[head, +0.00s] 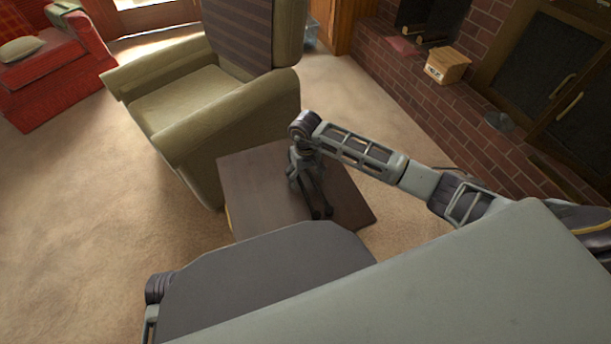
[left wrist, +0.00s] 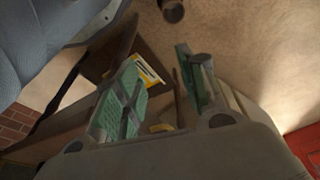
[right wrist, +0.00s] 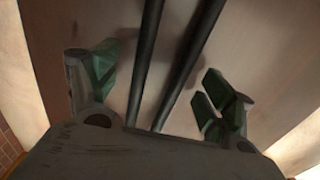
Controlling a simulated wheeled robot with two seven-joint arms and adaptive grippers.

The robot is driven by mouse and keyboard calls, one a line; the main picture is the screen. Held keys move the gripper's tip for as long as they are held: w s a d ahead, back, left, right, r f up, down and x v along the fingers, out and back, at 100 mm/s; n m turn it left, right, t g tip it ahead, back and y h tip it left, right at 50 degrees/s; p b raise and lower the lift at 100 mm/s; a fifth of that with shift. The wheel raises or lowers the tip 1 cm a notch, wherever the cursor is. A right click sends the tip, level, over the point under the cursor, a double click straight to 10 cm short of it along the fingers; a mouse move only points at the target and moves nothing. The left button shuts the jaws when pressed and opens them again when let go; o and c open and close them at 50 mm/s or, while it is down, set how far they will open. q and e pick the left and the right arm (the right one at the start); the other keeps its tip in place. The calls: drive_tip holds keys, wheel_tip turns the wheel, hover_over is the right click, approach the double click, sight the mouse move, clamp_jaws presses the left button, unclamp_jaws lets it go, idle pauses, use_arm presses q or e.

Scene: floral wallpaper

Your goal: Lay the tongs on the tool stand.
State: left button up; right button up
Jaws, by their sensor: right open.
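My right gripper (head: 304,182) is low over the dark brown low table (head: 250,195) in the head view. In the right wrist view its green-padded fingers (right wrist: 160,88) are spread apart. Two long dark rods, seemingly the tongs (right wrist: 143,62), run between those fingers over a brownish surface. The fingers stand clear of the rods on both sides. In the head view the tongs are hard to separate from the gripper. My left gripper (left wrist: 165,95) shows only in the left wrist view, with its fingers apart and nothing between them. I cannot make out the tool stand for certain.
A green armchair (head: 215,100) stands close behind the table. A brick hearth (head: 450,110) with a cardboard box (head: 447,66) runs along the right. A red sofa (head: 55,75) is at far left. Carpet (head: 80,190) is clear at left. A yellow-edged item (left wrist: 148,72) shows beyond the left fingers.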

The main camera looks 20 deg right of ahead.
sight(306, 176)
use_arm(q)
drive_tip(key=f+p, duration=0.2)
drive_tip(key=f, duration=0.1)
drive_tip(key=shift+s+a+f+g, duration=0.2)
drive_tip(key=shift+a+g, duration=0.1)
drive_tip(key=shift+a, duration=0.1)
use_arm(e)
wheel_tip(306, 176, up, 12)
